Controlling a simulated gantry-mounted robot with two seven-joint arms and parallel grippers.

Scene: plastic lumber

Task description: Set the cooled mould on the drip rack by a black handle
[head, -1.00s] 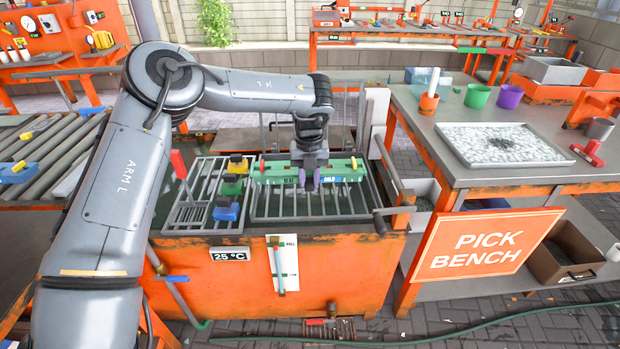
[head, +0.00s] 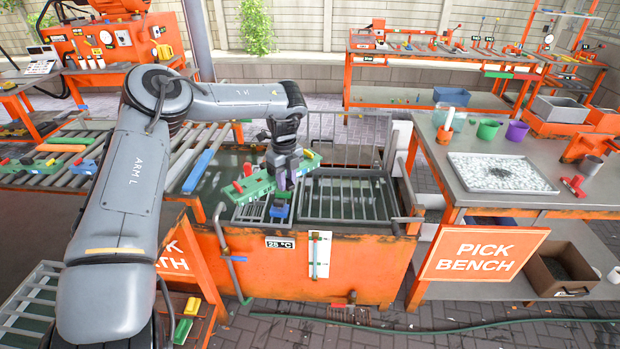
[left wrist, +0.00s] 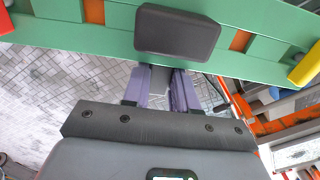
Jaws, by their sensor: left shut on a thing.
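The mould is a long green bar (head: 255,185) with red and yellow end pieces, held tilted above the left part of the orange tank (head: 340,272). My left gripper (head: 282,183) is shut on it near its middle. In the left wrist view, the green mould (left wrist: 85,22) spans the top, with a black handle block (left wrist: 178,30) at the purple fingers of my left gripper (left wrist: 162,85). The exact finger contact is hidden. I cannot tell for sure which slatted rack is the drip rack. My right gripper is not in view.
A barred basket (head: 345,198) in the tank looks empty. A small rack (head: 250,213) with a blue piece (head: 280,208) lies under the mould. At left, a slatted bench (head: 125,145) carries several coloured bars. The pick bench (head: 455,185) stands at right.

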